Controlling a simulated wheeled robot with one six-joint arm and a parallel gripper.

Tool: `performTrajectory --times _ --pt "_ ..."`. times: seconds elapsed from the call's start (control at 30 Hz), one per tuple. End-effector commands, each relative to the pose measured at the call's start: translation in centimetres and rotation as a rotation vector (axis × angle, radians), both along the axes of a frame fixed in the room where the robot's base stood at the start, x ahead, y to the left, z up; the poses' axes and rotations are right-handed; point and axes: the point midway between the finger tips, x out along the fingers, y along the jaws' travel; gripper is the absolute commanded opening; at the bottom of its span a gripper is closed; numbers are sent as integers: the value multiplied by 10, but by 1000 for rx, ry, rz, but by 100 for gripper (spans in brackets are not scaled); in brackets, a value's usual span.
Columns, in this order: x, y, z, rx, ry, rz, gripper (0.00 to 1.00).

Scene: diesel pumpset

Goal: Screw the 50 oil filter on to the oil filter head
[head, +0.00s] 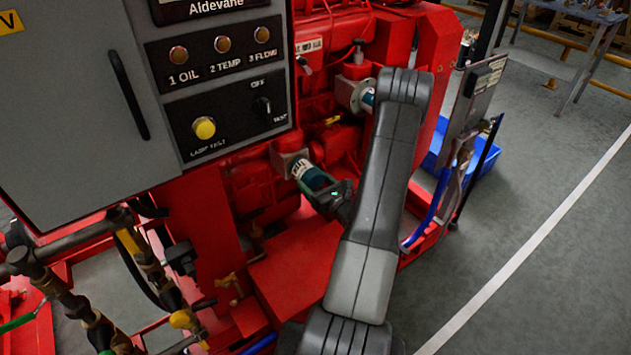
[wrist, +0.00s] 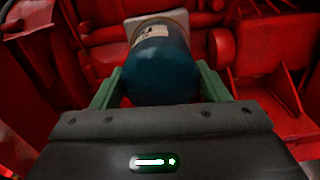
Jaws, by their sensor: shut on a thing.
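A dark teal oil filter (head: 311,177) with a pale label band sits low on the red engine in the head view. My gripper (head: 325,194) is shut on its near end. In the wrist view the same filter (wrist: 160,75) lies between the green fingers of my gripper (wrist: 160,90). Its far end meets a pale, squarish filter head (wrist: 172,19), seen in the head view as a red and grey block (head: 291,160). Whether the thread is engaged cannot be seen. A second teal filter (head: 368,98) sits higher on the engine, partly hidden by my arm.
A grey control cabinet (head: 90,90) with lamps and switches stands at the left, close to the held filter. Pipes and valves (head: 75,295) fill the lower left. A blue bin (head: 436,150) stands at the right.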

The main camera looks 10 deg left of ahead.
Motion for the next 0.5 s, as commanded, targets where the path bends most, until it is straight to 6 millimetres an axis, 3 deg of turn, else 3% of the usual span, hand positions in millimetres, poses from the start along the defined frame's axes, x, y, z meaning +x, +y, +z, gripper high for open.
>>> performTrajectory --times 0.23,0.5 --pt "-2 2 0 157 160 6 14" --pt "-2 2 0 177 181 6 14"
